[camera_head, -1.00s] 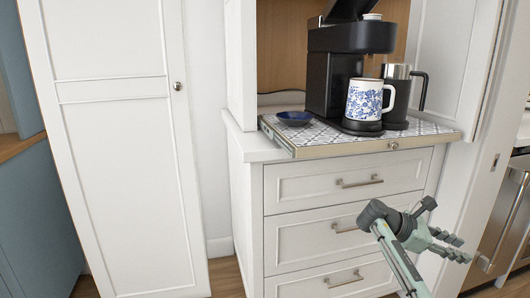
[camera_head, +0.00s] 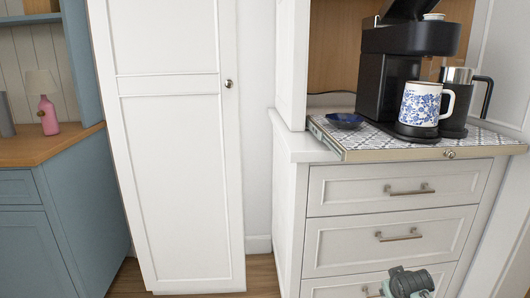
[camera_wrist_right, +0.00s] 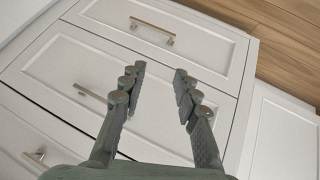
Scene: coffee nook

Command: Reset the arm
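My right gripper (camera_wrist_right: 158,90) shows in the right wrist view with its two fingers spread apart and nothing between them. The white drawer fronts (camera_wrist_right: 165,75) lie beyond the fingers; the gap between fingers and drawers is hard to judge. In the head view only a grey-green part of my arm shows at the bottom edge, in front of the lowest drawer. The right fingers are out of that view. My left gripper is in neither view.
A patterned pull-out tray (camera_head: 480,144) bears a black coffee machine (camera_head: 375,85), a blue-and-white mug (camera_head: 420,103), a dark frother jug (camera_head: 458,100) and a blue bowl (camera_head: 344,121). A tall white cabinet (camera_head: 175,150) stands left. A pink lamp (camera_head: 48,115) stands on a wooden counter (camera_head: 50,147).

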